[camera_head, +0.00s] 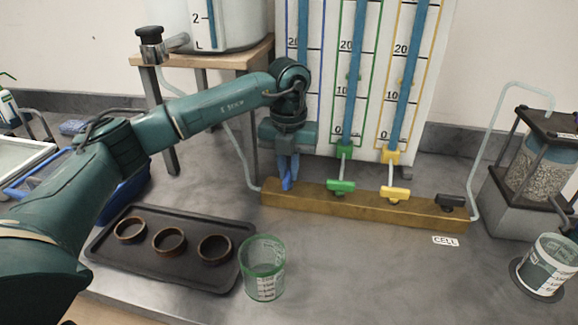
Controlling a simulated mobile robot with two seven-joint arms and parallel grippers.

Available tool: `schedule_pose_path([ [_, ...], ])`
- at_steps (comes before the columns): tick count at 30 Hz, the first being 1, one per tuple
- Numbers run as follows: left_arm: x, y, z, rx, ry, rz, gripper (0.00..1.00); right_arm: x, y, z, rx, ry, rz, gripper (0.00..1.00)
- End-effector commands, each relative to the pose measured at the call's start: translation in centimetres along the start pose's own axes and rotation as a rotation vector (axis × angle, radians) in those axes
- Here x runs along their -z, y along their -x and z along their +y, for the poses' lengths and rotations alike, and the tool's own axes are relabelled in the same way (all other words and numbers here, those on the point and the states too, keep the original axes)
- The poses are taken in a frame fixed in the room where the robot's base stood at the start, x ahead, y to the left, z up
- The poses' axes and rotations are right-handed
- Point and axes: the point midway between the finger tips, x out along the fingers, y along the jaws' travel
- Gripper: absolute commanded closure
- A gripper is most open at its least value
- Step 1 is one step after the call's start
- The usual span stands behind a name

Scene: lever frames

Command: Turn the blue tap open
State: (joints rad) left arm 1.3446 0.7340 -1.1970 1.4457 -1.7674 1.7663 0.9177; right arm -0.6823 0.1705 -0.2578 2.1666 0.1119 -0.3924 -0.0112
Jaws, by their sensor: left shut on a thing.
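The blue tap (286,185) sits at the left end of a brass-coloured manifold bar (365,207), below the blue-edged column. Only a little of it shows, as my left gripper (288,180) covers it from above. The gripper points down and is shut on the tap's handle. The handle's exact angle cannot be told. A green tap (341,187) and a yellow tap (395,193) stand on the same bar to the right, their handles lying sideways. A dark tap (451,202) is at the right end. My right gripper is not in view.
A green-rimmed measuring cup (263,270) stands in front of the bar, beside a dark tray (126,255) with three rings. A wooden stand (205,59) with a tank is behind my left arm. A filter unit (538,165) and another cup (549,265) stand at the right.

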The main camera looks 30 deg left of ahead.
Motion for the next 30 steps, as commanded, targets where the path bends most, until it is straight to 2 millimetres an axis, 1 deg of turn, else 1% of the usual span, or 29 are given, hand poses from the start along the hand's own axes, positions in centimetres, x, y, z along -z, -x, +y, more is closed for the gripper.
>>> schedule_pose_path([
  [14, -0.10, 0.16, 0.03, 0.002, 0.016, -0.004, 1.00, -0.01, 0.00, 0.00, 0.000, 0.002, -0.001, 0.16],
  [15, -0.10, 0.17, 0.03, 0.002, 0.016, -0.004, 0.86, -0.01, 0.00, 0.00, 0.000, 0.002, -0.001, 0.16],
  [22, -0.05, 0.09, 0.03, 0.001, 0.014, -0.002, 0.67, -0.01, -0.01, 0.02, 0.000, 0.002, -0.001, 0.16],
  [30, -0.03, 0.18, 0.01, 0.001, 0.013, -0.001, 0.66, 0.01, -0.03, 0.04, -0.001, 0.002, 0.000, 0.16],
])
